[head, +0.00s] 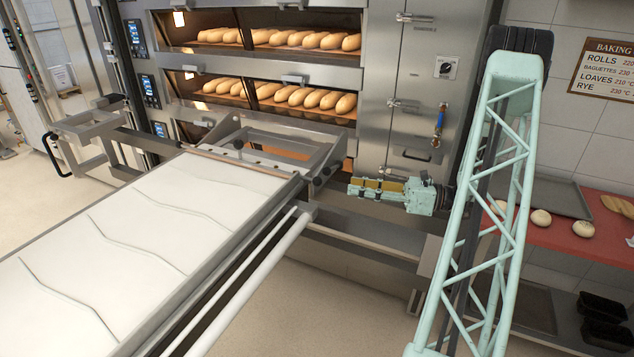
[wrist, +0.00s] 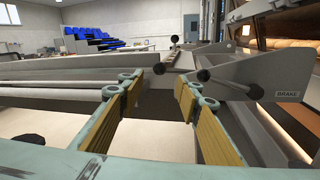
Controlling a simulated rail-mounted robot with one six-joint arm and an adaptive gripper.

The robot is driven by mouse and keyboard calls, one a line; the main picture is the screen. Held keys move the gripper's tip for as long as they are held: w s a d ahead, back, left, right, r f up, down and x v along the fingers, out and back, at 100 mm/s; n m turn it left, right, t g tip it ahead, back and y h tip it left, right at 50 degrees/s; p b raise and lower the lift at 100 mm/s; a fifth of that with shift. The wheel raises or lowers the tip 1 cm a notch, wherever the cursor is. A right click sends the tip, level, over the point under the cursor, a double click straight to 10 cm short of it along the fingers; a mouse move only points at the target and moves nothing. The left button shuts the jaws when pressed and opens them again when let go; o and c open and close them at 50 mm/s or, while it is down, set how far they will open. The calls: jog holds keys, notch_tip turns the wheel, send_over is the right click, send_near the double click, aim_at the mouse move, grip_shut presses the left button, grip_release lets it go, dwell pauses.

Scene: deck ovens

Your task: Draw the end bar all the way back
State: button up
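The loader's end frame (head: 290,150) is grey metal and stands at the oven end of the white belt. Black knobs (head: 318,181) show at its near right corner. In the wrist view, a bar with black ball ends (wrist: 230,83) lies ahead, beside a grey side plate (wrist: 270,72) marked BRAKE. I cannot tell for sure which of these belongs to the end bar. My gripper (head: 350,188) is right of the frame's corner, pointing left. Its yellow-padded fingers (wrist: 158,92) are apart, with nothing between them.
The white loader belt (head: 130,235) fills the left, with a pale rail (head: 255,280) along its near side. Deck ovens (head: 270,70) with loaves stand behind. A red counter (head: 560,230) with dough is at the right. Floor is clear at front centre.

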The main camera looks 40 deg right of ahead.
aim_at(317, 181)
dwell(0.4)
jog(key=shift+b+x, duration=0.75)
jog(key=shift+x, duration=6.15)
grip_shut()
